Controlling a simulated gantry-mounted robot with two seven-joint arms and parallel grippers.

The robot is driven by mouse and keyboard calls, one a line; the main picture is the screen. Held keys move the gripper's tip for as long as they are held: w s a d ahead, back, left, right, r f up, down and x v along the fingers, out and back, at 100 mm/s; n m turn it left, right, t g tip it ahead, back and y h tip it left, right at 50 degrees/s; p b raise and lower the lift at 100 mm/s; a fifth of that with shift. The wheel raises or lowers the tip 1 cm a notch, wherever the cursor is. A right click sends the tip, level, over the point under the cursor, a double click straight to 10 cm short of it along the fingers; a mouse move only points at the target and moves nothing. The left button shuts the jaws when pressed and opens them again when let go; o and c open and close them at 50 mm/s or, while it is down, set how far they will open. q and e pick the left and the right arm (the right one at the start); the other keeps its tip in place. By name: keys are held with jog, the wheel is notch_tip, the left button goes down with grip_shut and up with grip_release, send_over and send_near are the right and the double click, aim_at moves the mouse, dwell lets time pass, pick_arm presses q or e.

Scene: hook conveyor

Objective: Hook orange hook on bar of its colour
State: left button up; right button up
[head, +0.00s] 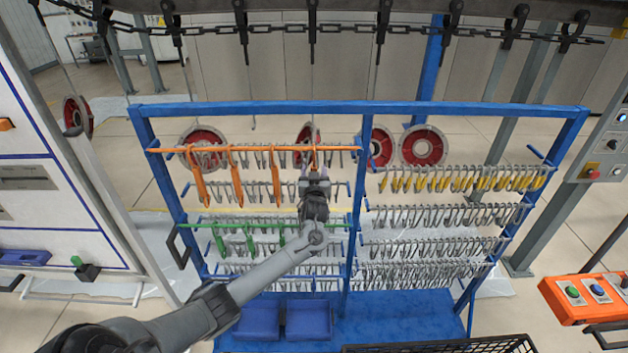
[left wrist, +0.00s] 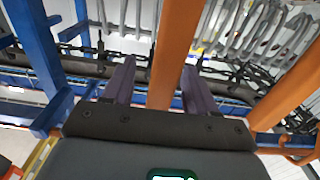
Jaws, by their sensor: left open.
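The orange bar (head: 250,149) runs across the upper left half of the blue rack. Several orange hooks hang from it, such as one at the left (head: 199,180). Another orange hook (head: 314,155) is at the bar's right part, just above my left gripper (head: 314,177), which partly hides it. In the left wrist view an orange strip, apparently this hook (left wrist: 175,50), passes between the two purple fingers of my left gripper (left wrist: 156,85). The fingers are apart, with gaps on both sides. My right gripper is not in view.
A green bar (head: 265,224) with green hooks is below, and yellow hooks (head: 460,182) hang at the right. Grey hooks crowd the rack (head: 365,108). A chain conveyor (head: 345,28) crosses the top. Blue bins (head: 308,320) and a black crate (head: 440,347) are low in front.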

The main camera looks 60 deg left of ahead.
pick_arm(q)
jog(key=b+v, duration=0.2)
jog(key=v, duration=0.8)
jog(key=s+d+f+m+h+p, duration=0.25)
jog(key=s+f, duration=0.25)
jog(key=f, duration=0.3)
jog(key=s+d+f+m+h+p, duration=0.2)
jog(key=s+d+f+h, duration=0.1)
jog(key=d, duration=0.5)
jog(key=s+d+f+m+h+p, duration=0.1)
jog(key=s+d+f+h+p, duration=0.2)
jog(key=d, duration=0.5)
jog(key=s+d+r+m+g+h, duration=0.2)
jog(key=s+d+m+g+h, duration=0.1)
jog(key=s+d, duration=0.4)
jog(key=s+d+r+m+g+h, duration=0.2)
jog(key=s+d, duration=0.6)
jog(key=d, duration=0.5)
jog(key=m+g+h+p, duration=0.1)
jog(key=m+h, duration=0.1)
jog(key=m, duration=0.1)
jog(key=shift+s, duration=0.15)
jog(key=shift+r, duration=0.1)
